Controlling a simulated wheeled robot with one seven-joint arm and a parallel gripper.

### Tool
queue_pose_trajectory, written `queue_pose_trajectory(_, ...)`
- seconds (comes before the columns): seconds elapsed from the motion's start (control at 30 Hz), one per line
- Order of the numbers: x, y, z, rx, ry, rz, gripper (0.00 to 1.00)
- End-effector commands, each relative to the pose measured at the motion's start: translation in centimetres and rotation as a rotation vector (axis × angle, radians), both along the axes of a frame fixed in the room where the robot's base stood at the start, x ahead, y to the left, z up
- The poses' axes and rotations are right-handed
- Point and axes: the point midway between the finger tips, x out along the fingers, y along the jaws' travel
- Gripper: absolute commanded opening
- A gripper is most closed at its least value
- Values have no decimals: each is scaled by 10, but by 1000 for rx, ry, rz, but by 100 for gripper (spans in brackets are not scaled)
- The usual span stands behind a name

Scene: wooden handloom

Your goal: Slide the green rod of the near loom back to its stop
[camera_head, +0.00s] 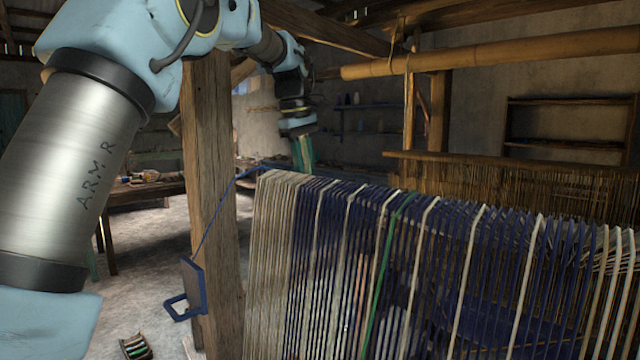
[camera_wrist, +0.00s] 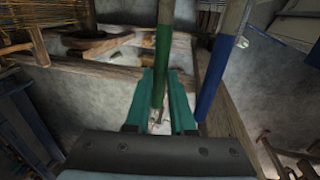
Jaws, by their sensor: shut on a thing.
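My gripper (camera_wrist: 160,82) has teal fingers, one on each side of the green rod (camera_wrist: 162,48) in the wrist view, and is shut on it. The rod is green on its lower part and bare wood above, and its upper end leaves the picture. In the head view my gripper (camera_head: 303,150) is at the far left end of the near loom's warp threads (camera_head: 330,260). There I cannot make out the green rod. The rod's stop cannot be made out in either view.
A blue-painted rod (camera_wrist: 212,80) stands close to the right of the green one in the wrist view. A thick wooden post (camera_head: 212,200) stands left of the warp, with a blue cord and frame (camera_head: 185,295) beside it. Open floor (camera_head: 150,250) lies farther left.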

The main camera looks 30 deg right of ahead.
Motion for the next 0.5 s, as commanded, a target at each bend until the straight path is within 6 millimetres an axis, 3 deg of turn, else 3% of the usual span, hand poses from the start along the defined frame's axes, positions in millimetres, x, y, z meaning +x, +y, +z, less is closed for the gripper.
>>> queue_pose_trajectory(0.4, -1, 11, 6, 0, -4, 4, 0)
queue_pose_trajectory(0.43, -1, 11, 6, 0, -4, 4, 24)
queue_pose_trajectory(0.5, -1, 11, 6, 0, -3, 4, 32)
